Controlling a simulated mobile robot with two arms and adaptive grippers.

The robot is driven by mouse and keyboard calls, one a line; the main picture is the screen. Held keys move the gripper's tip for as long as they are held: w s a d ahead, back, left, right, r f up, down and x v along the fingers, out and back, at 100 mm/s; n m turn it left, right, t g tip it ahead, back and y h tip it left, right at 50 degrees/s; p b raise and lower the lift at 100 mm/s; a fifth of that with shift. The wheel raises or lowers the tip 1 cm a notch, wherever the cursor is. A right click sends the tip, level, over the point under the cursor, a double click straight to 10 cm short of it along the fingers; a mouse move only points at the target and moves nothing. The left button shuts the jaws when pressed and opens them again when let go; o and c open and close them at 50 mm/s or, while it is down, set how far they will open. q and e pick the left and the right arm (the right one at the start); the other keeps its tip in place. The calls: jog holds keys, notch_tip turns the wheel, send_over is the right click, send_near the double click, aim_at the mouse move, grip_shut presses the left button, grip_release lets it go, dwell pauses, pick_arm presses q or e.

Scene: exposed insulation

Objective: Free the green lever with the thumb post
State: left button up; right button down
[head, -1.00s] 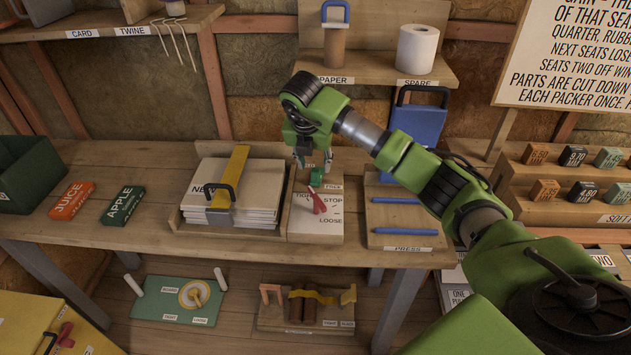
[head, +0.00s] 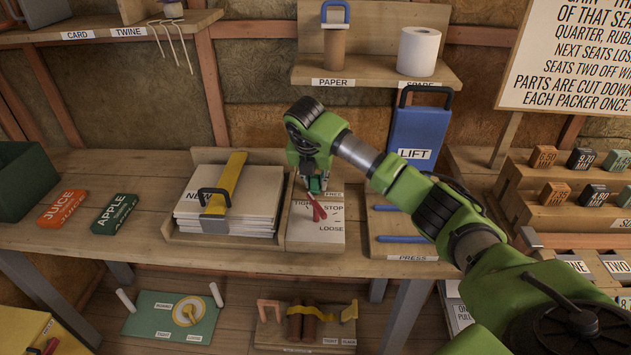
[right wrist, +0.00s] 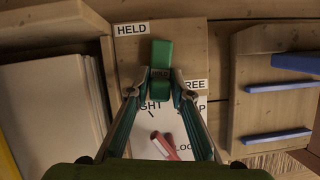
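The green lever (right wrist: 162,55) stands on a wooden board (head: 329,230) on the bench, between a HELD label on the left and a FREE label on the right in the right wrist view. My right gripper (right wrist: 161,78) has its fingertips close against both sides of the lever's near part and looks shut on it. In the head view my right gripper (head: 316,186) covers most of the lever. A red lever (head: 317,208) lies just in front of it, among labels TIGHT, STOP and LOOSE. I cannot tell which part is the thumb post. My left gripper is not in view.
A paper tray (head: 270,240) with a yellow strap stands directly left of the board. A PRESS board (head: 405,249) with blue bars is on the right, with a blue LIFT panel (head: 418,130) behind. A shelf (head: 370,76) hangs above.

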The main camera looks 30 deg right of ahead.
jog(key=shift+s+d+n, duration=0.1)
jog(key=shift+d+n, duration=0.1)
jog(key=shift+n, duration=0.1)
jog(key=shift+s+d+n+y+b, duration=0.25)
jog(key=shift+n+b, duration=0.2)
jog(key=shift+n, duration=0.25)
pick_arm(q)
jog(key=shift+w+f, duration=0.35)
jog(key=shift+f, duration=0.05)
pick_arm(e)
jog(key=shift+w+a, duration=0.1)
jog(key=c, duration=1.8)
grip_release()
jog(key=v, duration=1.2)
